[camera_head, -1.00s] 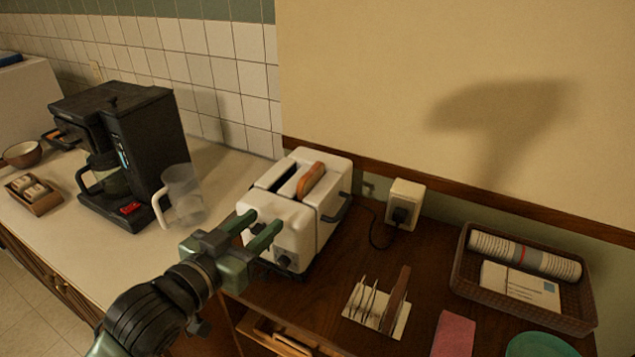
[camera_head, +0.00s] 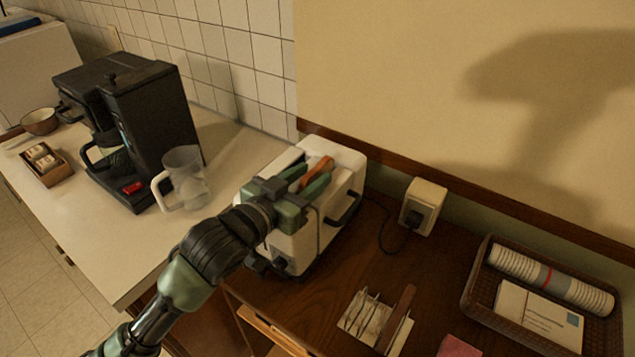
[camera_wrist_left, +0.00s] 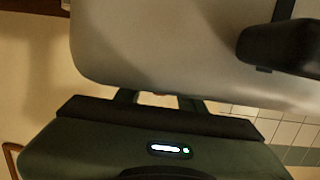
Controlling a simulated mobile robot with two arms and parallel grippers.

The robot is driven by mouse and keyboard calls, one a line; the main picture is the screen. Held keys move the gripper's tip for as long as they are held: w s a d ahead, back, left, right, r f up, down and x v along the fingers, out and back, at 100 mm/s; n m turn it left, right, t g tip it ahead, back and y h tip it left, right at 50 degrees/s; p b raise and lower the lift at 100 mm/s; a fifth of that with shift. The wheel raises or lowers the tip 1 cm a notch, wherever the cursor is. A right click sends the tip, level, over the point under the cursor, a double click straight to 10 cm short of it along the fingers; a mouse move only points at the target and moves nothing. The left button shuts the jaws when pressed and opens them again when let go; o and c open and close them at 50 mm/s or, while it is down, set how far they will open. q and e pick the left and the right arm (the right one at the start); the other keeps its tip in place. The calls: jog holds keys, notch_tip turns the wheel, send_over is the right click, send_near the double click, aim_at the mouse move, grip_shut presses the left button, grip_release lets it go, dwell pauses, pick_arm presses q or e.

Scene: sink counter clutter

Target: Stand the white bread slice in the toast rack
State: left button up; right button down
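A bread slice (camera_head: 318,171) with an orange-brown crust stands in a slot of the white toaster (camera_head: 335,210), its upper part sticking out. My left gripper (camera_head: 314,178) is over the toaster's top, its fingers apart on either side of the slice's near end. I cannot tell whether they touch it. My right gripper is not in view.
A wicker basket (camera_head: 478,294) holding a striped roll and envelopes is at the right. A wall socket (camera_head: 424,205) with a plug and cord is behind the toaster. A clear jug (camera_head: 187,177) and black coffee maker (camera_head: 150,120) stand left. Wood between toaster and rack is clear.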

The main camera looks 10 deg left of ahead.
pick_arm(q)
jog(key=shift+x, duration=1.4)
grip_shut()
jog(key=shift+r, duration=0.1)
